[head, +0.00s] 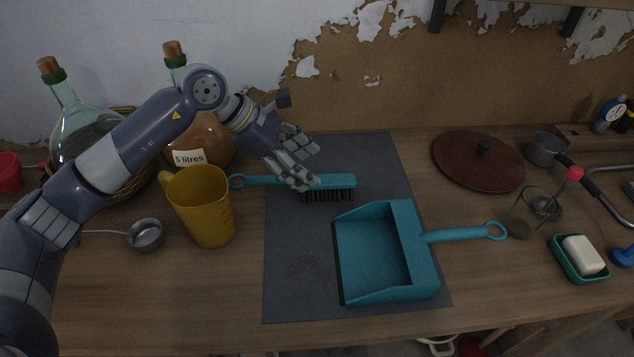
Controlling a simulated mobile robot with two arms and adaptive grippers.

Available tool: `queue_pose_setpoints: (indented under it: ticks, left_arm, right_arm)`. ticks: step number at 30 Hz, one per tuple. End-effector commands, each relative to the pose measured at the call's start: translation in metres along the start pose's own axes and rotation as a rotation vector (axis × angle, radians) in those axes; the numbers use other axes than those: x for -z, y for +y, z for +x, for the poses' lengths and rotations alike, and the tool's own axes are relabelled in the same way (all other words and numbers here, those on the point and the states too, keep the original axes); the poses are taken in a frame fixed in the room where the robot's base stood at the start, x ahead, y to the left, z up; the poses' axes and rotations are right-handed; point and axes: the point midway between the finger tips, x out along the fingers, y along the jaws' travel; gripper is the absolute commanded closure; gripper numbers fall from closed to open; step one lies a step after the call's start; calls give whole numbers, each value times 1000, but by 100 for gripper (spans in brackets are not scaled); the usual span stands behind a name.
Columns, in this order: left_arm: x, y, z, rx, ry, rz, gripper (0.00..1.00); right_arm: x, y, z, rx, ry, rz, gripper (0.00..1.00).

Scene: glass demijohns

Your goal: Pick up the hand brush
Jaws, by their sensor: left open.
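The hand brush (338,182) is teal with dark bristles facing the front. It lies across the back of the dark grey mat (300,270), with its handle and ring end (238,181) reaching left past the mat edge. My left gripper (307,168) is open, above the brush where handle and head meet, and its fingers hide part of the brush there. I cannot tell whether the fingers touch it. A teal dustpan (378,255) lies in front of the brush, its handle pointing right. My right gripper is not in view.
A yellow jug (203,210) stands close to the brush's ring end, with a metal ladle (146,235) left of it. Glass demijohns (80,125) stand behind. A brown lid (478,160), a glass (527,215) and a soap dish (578,262) are at right.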

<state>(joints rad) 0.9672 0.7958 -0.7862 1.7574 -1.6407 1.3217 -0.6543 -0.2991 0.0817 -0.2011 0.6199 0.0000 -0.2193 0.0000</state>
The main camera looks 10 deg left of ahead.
Motion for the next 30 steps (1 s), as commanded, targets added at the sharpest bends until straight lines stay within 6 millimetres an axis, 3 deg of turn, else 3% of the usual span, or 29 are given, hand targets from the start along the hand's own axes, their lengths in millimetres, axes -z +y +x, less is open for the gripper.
queue_pose_setpoints:
  ticks: [3, 8, 15, 23, 30]
  left_arm:
    - [41, 18, -22, -31, 173, 33, 42]
    - [64, 27, -32, -40, 276, 43, 42]
    - [76, 28, 1, -38, 284, 42, 42]
    - [79, 29, 22, -38, 281, 43, 42]
    - [87, 29, 57, -38, 281, 42, 42]
  right_arm:
    - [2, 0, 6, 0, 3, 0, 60]
    - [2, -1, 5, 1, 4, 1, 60]
    - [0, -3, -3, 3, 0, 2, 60]
    - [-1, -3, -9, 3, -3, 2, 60]
    - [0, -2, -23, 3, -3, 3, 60]
